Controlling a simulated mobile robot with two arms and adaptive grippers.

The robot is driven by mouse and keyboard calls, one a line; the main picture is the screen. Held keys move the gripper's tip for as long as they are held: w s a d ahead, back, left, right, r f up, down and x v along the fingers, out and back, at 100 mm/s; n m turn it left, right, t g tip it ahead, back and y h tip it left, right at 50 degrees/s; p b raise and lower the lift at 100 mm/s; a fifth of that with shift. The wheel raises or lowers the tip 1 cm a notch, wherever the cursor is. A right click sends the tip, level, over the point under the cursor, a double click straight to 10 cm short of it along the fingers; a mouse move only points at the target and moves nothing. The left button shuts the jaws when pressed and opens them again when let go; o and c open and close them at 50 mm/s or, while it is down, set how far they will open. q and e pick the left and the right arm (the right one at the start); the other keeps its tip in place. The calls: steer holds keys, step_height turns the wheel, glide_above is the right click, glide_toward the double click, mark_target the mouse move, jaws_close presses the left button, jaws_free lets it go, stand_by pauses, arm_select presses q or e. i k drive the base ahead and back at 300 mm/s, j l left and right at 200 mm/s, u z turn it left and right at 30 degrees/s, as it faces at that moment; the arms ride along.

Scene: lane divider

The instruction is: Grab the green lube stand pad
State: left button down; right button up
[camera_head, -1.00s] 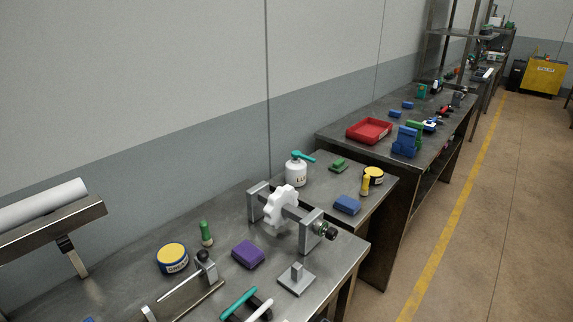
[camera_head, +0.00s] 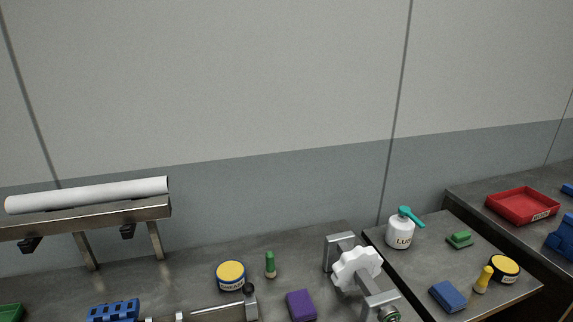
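A small green block-like pad (camera_head: 460,240) lies on the right-hand metal table, just right of the white lube bottle (camera_head: 400,233) with its teal pump top. It appears to have a raised green part on top. It stands apart from the bottle. No gripper of mine shows in the head view.
A blue block (camera_head: 447,296), a yellow-topped tin (camera_head: 503,269) and a yellow-handled item (camera_head: 483,279) share that table. A grey clamp fixture with a white gear (camera_head: 356,267) stands to its left. A red tray (camera_head: 522,205) is on the far right table.

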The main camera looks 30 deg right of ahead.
mark_target(461, 239)
steer(key=k+l+u, duration=0.15)
steer(key=l, duration=0.35)
steer(key=k+l+u, duration=0.15)
steer(key=l, duration=0.3)
steer(key=k+l+u, duration=0.15)
steer(key=l, duration=0.3)
steer(key=k+l+u, duration=0.15)
steer(key=l, duration=0.25)
steer(key=k+l+u, duration=0.15)
steer(key=k+l, duration=0.15)
steer(key=l, duration=0.1)
